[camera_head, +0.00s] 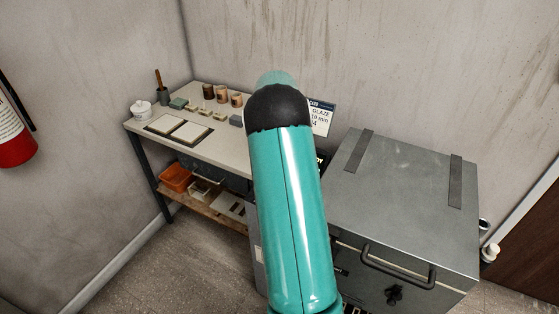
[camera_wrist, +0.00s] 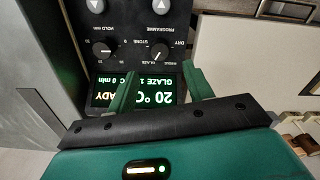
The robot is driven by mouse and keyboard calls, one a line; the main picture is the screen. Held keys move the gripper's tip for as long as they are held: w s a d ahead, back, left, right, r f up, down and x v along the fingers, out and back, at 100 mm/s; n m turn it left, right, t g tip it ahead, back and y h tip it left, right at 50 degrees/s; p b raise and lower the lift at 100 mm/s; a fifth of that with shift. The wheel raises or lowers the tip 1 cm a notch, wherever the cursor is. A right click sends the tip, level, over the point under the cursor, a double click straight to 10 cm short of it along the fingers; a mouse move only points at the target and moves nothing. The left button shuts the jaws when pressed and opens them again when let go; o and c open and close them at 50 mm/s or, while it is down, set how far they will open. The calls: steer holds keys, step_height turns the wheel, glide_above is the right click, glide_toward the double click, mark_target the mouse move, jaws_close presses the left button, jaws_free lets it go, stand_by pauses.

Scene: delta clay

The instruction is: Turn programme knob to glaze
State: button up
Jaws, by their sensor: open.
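In the wrist view the programme knob (camera_wrist: 159,53) is a small black dial with a pale pointer mark, on a dark control panel (camera_wrist: 128,20) seen upside down. Its mark points down-left in the picture, seemingly toward the small GLAZE lettering. The lit display (camera_wrist: 150,83) reads 20 °C and GLAZE 1, partly covered by my gripper. My gripper (camera_wrist: 163,73) is open and empty. Its green fingers are spread over the display, with the knob just beyond the gap between the tips. Contact cannot be told.
A second knob (camera_wrist: 103,49), marked HOLD MIN, sits beside it, with arrow buttons (camera_wrist: 160,6) beyond. A grey kiln (camera_head: 400,190) stands right of my arm. A workbench (camera_head: 222,150) with pots and tiles stands left. A card (camera_head: 321,117) reads GLAZE, 10 min.

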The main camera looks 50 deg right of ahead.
step_height(320, 180, up, 6)
steer(key=shift+f, duration=0.1)
stand_by(0.5)
steer(key=s+a+r+n+t, duration=0.1)
steer(key=s+a+r+n, duration=0.1)
steer(key=a+r, duration=0.5)
steer(key=s+a+r+n+t, duration=0.1)
steer(key=s+a+r+n, duration=0.15)
steer(key=a, duration=0.75)
steer(key=s+a+r+n+t, duration=0.1)
steer(key=a+r, duration=0.4)
steer(key=a, duration=0.4)
steer(key=s+a+f+n+t, duration=0.1)
steer(key=s+a+n, duration=0.5)
steer(key=s+a, duration=1)
steer(key=shift+a+f+t, duration=0.25)
steer(key=shift+a+t, duration=0.05)
steer(key=shift+t, duration=0.5)
steer(key=shift+s, duration=0.15)
